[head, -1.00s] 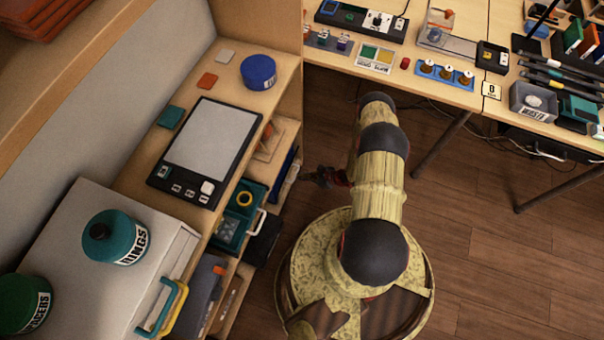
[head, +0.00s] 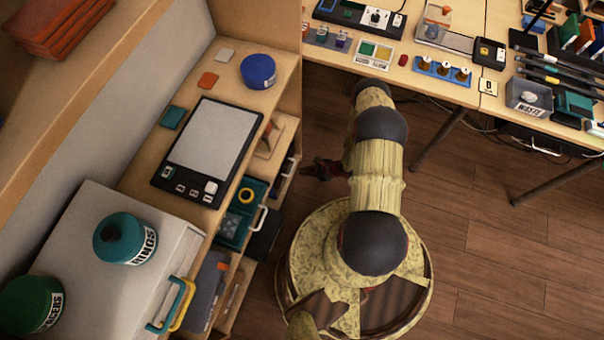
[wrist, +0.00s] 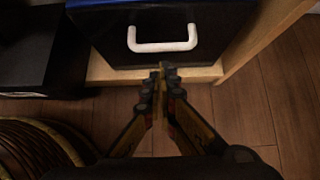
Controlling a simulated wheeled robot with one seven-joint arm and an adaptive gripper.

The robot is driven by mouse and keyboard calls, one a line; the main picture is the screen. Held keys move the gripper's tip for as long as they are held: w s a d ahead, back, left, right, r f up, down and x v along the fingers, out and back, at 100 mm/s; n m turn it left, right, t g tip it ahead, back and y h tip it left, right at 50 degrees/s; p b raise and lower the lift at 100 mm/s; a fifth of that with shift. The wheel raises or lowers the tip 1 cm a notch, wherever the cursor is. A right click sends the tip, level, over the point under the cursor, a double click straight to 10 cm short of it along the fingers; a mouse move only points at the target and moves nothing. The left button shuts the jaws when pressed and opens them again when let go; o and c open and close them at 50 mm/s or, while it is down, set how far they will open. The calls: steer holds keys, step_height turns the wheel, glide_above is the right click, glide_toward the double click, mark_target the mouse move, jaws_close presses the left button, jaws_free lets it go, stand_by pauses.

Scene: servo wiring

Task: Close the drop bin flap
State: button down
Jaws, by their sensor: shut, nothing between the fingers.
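A dark front panel with a white handle (wrist: 165,45) and a blue upper edge fills the top of the wrist view; I take it as the drop bin flap (wrist: 108,50). In the head view it is the small dark front (head: 284,180) on the low shelf, right of the tablet-like device. It looks upright or nearly so; I cannot tell whether it is fully closed. My gripper (wrist: 162,72) is shut and empty, its tips just below the handle in the picture. In the head view my gripper (head: 312,168) is just right of the panel, partly dark.
A teal bin (head: 236,222) with a white handle and a black box (head: 265,238) stick out of the shelf nearby. The wood floor (head: 480,220) to the right is clear up to the work table.

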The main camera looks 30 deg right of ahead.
steer(key=s+d+f+p+v, duration=0.1)
steer(key=p+v, duration=0.2)
steer(key=v, duration=0.8)
steer(key=s+a+r+n+g+y, duration=0.2)
steer(key=s+a+r+n+y, duration=0.1)
steer(key=s+a+r, duration=0.3)
step_height(320, 180, up, 41)
steer(key=a+n+g+h, duration=0.25)
steer(key=n+g, duration=0.45)
steer(key=n, duration=0.9)
steer(key=s+a+r+n+t+h, duration=0.1)
steer(key=a+r+n+t+h, duration=0.1)
steer(key=r, duration=0.7)
steer(key=s+a+r+n+t+h, duration=0.2)
steer(key=a+r+n+t, duration=0.1)
steer(key=r, duration=0.7)
steer(key=s+a+r+n+t+h, duration=0.2)
steer(key=a+r+n, duration=0.2)
steer(key=r, duration=0.5)
steer(key=shift+s+a+r+t, duration=0.25)
steer(key=shift+a+r+t, duration=0.1)
steer(key=shift+a, duration=0.4)
